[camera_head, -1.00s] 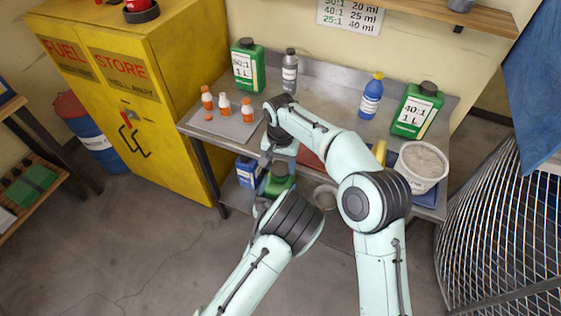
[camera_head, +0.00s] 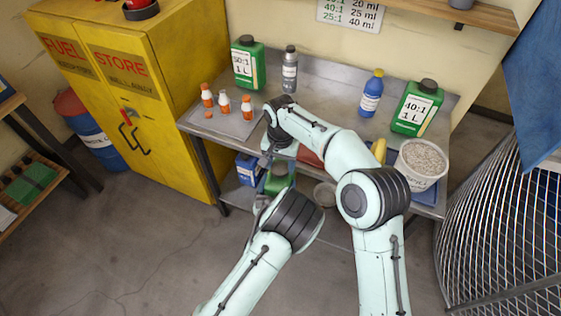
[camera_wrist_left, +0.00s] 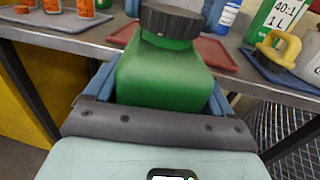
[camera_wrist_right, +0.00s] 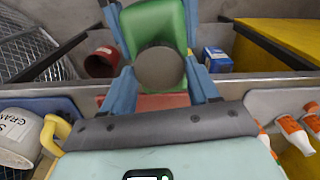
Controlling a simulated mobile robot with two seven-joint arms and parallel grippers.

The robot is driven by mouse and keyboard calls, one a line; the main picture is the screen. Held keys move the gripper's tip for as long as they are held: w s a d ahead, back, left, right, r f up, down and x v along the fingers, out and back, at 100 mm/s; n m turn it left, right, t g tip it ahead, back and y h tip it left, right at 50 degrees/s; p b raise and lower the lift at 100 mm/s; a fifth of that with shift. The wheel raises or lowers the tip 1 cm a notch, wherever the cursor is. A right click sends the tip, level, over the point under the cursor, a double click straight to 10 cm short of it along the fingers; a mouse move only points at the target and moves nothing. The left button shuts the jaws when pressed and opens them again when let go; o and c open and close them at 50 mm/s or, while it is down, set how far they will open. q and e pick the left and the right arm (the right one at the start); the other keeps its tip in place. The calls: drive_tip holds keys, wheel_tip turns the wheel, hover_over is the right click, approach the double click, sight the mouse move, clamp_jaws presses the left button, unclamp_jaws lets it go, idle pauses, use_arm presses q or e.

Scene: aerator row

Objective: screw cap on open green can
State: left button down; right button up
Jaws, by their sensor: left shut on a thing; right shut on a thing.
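The green can (camera_wrist_left: 165,78) is gripped by my left gripper (camera_wrist_left: 155,90), whose blue fingers press its two sides. It is upright, held off the floor in front of the workbench. A dark round cap (camera_wrist_left: 170,22) sits on its top; I cannot tell how tightly it is seated. My right gripper (camera_wrist_right: 160,75) comes from above with its blue fingers on either side of the cap (camera_wrist_right: 160,68), shut on it. In the head view the green can (camera_head: 277,182) is partly hidden by my arms.
The workbench (camera_head: 325,95) holds a tray with small orange-capped bottles (camera_head: 247,106), two green cans (camera_head: 247,62) (camera_head: 416,108), a grey bottle (camera_head: 289,70), a blue bottle (camera_head: 371,95) and a white bucket (camera_head: 422,160). A yellow cabinet (camera_head: 130,75) stands left, a wire mesh (camera_head: 500,235) right.

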drive_tip(key=m, duration=0.9)
drive_tip(key=shift+d+m, duration=0.1)
drive_tip(key=shift+m, duration=0.3)
drive_tip(key=o, duration=1)
drive_tip(key=shift+r, duration=2.3)
drive_tip(key=shift+c, duration=0.3)
